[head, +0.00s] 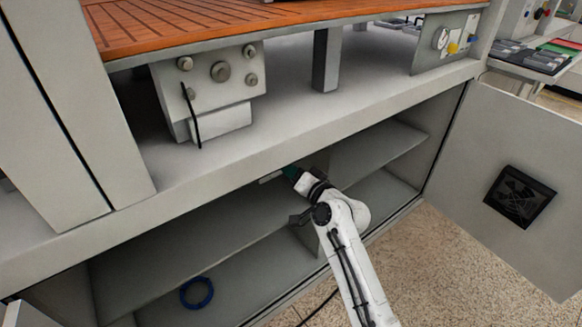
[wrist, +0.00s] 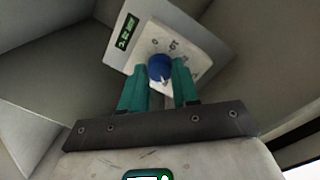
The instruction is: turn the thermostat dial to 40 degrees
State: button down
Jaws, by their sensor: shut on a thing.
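The thermostat dial (wrist: 160,68) is a round blue knob with a pale pointer mark toward its lower right, seen in the wrist view. It sits on a white plate (wrist: 186,46) with printed numbers and a small green display (wrist: 127,31) too small to read. My gripper (wrist: 162,80) has teal fingers, one on each side of the dial, shut on it. In the head view my gripper (head: 289,172) reaches into the open cabinet under the bench edge; the dial is hidden there.
The cabinet has a shelf (head: 190,235) and an open door (head: 510,180) at right with a black vent. A blue ring (head: 196,293) lies in the lower left. A grey block with knobs (head: 215,85) stands on the ledge above. Cabinet walls are close around my gripper.

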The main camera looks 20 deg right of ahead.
jog(key=shift+m, duration=0.6)
jog(key=c, duration=0.8)
grip_release()
jog(key=shift+s+d, duration=0.1)
jog(key=p+v, duration=0.1)
jog(key=v, duration=0.9)
jog(key=shift+s+d, duration=0.2)
jog(key=shift+s, duration=0.1)
